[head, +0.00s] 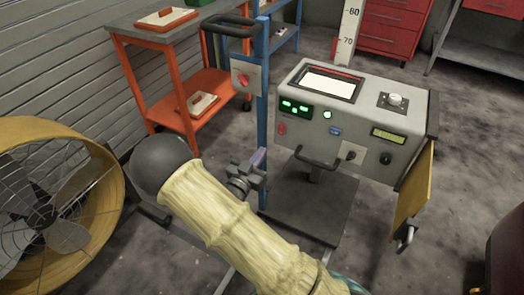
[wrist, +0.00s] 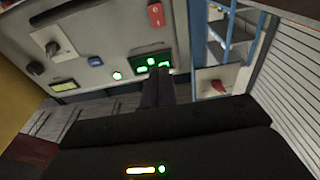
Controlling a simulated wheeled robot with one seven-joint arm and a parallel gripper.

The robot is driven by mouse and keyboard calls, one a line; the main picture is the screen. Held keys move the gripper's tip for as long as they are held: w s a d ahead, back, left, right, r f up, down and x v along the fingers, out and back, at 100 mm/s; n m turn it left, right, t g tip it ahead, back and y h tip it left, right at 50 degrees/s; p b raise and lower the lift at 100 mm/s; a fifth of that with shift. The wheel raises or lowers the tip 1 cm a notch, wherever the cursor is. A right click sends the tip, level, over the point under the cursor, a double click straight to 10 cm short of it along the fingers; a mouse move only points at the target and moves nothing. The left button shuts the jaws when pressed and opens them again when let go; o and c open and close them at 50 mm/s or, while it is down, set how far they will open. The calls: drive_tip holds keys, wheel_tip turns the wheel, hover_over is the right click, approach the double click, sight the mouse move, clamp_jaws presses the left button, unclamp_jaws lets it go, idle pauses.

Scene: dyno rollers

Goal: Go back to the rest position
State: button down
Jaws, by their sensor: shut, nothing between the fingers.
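My gripper (head: 258,160) is at the end of my arm in the head view, left of the console's front and near a blue post. In the wrist view its dark fingers (wrist: 158,85) are together with nothing between them. They overlap the lower edge of the console's green display in that picture. The grey console (head: 335,138) has a lit green display (head: 295,107), a lit green lamp (head: 327,114), a red button and a black knob. The console also shows in the wrist view (wrist: 105,35), turned over. Contact between fingers and console cannot be told.
A blue post (head: 262,85) carries a grey box with a red switch (head: 243,79). An orange shelf cart (head: 150,75) stands behind it. A large yellow fan (head: 100,175) is at left. A yellow panel (head: 413,185) hangs at the console's right. Floor is open at right.

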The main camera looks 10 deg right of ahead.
drive_tip(key=shift+s+a, duration=0.1)
drive_tip(key=shift+a, duration=0.25)
drive_tip(key=s+d+r+n+g+y, duration=0.2)
drive_tip(key=s+d+g+y, duration=0.15)
drive_tip(key=s, duration=0.35)
drive_tip(key=s+d+r+n+g+y, duration=0.2)
drive_tip(key=s+d+n+g+y, duration=0.15)
drive_tip(key=s+g, duration=0.2)
drive_tip(key=s+d+r+n+g+y, duration=0.2)
drive_tip(key=s+d+g+y, duration=0.15)
drive_tip(key=s, duration=0.35)
wheel_tip(320, 180, up, 30)
drive_tip(key=a+p, duration=0.1)
drive_tip(key=p, duration=2.9)
drive_tip(key=shift+g+p, duration=0.3)
drive_tip(key=shift+g, duration=0.05)
drive_tip(key=shift+w+a+m+y, duration=0.1)
drive_tip(key=shift+m+y, duration=0.15)
